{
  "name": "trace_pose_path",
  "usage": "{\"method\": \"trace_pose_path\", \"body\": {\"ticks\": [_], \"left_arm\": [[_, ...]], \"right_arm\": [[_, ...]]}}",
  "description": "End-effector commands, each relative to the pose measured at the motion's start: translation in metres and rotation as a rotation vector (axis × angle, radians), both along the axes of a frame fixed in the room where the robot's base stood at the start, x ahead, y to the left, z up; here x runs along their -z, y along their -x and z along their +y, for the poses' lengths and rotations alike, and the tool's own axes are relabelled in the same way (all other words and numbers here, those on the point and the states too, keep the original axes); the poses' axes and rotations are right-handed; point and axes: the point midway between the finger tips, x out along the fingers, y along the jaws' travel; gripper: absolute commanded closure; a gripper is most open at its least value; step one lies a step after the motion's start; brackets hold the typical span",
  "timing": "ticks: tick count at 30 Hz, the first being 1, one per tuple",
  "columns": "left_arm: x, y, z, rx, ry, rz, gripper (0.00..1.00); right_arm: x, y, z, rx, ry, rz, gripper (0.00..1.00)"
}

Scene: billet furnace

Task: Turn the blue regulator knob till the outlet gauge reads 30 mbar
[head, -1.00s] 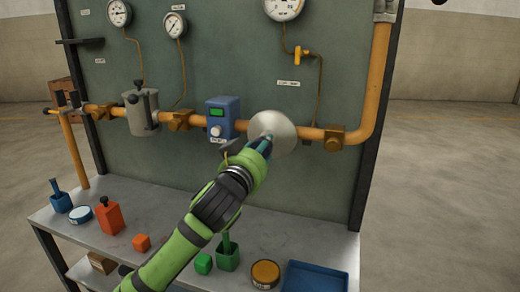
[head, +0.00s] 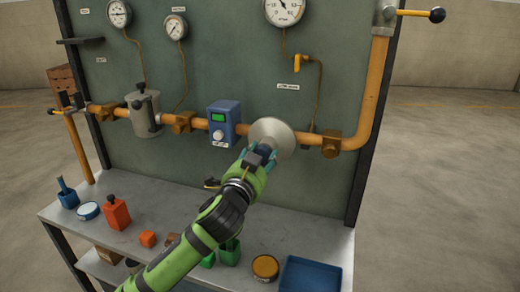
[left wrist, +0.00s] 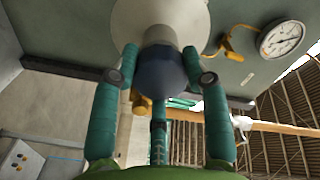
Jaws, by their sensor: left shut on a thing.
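The regulator is a pale grey disc-shaped body (head: 283,133) on the orange pipe. Its dark blue knob (left wrist: 160,74) points out from the disc in the left wrist view. My left gripper (head: 262,153) has its teal fingers on both sides of the knob and is shut on it. The fingers hide most of the knob in the head view. A large white gauge (head: 285,10) hangs above and right of the regulator, cut by the top edge. It also shows in the left wrist view (left wrist: 282,39). Its needle and scale are too small to read surely. My right gripper is not in view.
A blue box with a green display (head: 223,122) sits left of the regulator. A small yellow valve (head: 298,65) is above right, and a black-knobbed lever (head: 437,14) is top right. The bench (head: 150,235) below holds several small items and a blue tray (head: 309,275).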

Motion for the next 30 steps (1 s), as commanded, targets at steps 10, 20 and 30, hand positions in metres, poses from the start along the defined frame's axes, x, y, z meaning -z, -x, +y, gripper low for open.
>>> {"method": "trace_pose_path", "body": {"ticks": [10,20,30], "left_arm": [[-0.010,0.000,-0.001,0.003,-0.185,-0.081,0.87],[-0.009,0.000,-0.001,0.004,-0.245,-0.101,0.87],[-0.009,0.001,-0.002,0.005,-0.247,-0.102,0.87]], "right_arm": [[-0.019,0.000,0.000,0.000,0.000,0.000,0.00],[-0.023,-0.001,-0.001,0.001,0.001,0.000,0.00],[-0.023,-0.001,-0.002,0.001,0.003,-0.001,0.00]]}}
